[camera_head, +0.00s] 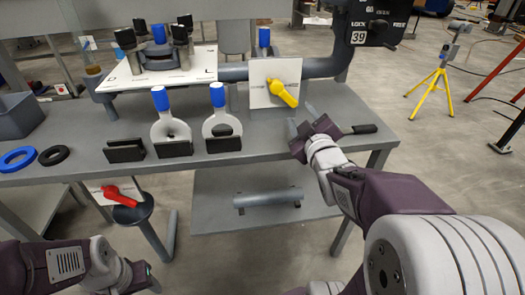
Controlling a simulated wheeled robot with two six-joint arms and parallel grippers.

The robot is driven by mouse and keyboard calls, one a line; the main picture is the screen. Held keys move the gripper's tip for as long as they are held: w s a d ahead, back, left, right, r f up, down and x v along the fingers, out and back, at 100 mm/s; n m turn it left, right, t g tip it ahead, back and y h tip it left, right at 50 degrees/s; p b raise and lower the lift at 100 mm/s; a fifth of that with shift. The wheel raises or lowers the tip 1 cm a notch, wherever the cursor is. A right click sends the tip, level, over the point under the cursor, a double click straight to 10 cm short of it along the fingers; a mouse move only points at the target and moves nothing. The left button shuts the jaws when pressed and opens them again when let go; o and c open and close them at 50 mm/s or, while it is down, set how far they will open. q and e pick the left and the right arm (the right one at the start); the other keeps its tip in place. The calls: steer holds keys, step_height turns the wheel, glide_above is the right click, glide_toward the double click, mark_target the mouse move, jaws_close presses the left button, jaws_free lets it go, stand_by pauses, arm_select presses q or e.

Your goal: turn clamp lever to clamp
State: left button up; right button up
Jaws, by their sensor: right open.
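No lever is plainly marked as the clamp lever. A yellow lever (284,93) sits tilted on a white square plate (262,70) at the back of the bench. A red lever (118,196) sits on a plate below the bench's front edge. A black handle (362,129) lies low over the bench, just right of my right gripper (302,121); its inner end is hidden. My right gripper is open, in front of and below the yellow lever, apart from it. My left gripper (148,278) is low at the left, its fingers not clear.
On the grey bench (270,130) stand two white rings with blue handles (160,99) (217,95), beside black blocks (125,150). A dark housing (372,22) marked LOCK and 39 rises at the back right. A white plate (150,76) with several posts is back left.

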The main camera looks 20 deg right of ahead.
mark_target(290, 102)
steer(key=shift+s+a+f+t+b, duration=0.2)
steer(key=shift+a+f+t+b, duration=0.1)
steer(key=shift+f+t+b, duration=0.15)
steer(key=shift+a+r+n, duration=0.15)
steer(key=shift+n, duration=0.15)
steer(key=shift+r, duration=0.2)
steer(key=shift+w+r+p, duration=0.1)
steer(key=shift+w+p, duration=0.05)
steer(key=shift+p, duration=0.4)
steer(key=shift+p+x, duration=1.05)
steer(key=shift+p, duration=0.15)
steer(key=x, duration=0.2)
steer(key=b+x, duration=0.1)
steer(key=x, duration=0.1)
steer(key=b+x, duration=0.1)
steer(key=x, duration=0.1)
steer(key=shift+f, duration=0.3)
steer(key=shift+w+r, duration=0.1)
steer(key=shift+w, duration=0.25)
arm_select(q)
steer(key=shift+s+a+f, duration=0.35)
steer(key=shift+a+f, duration=0.15)
steer(key=shift+f, duration=0.1)
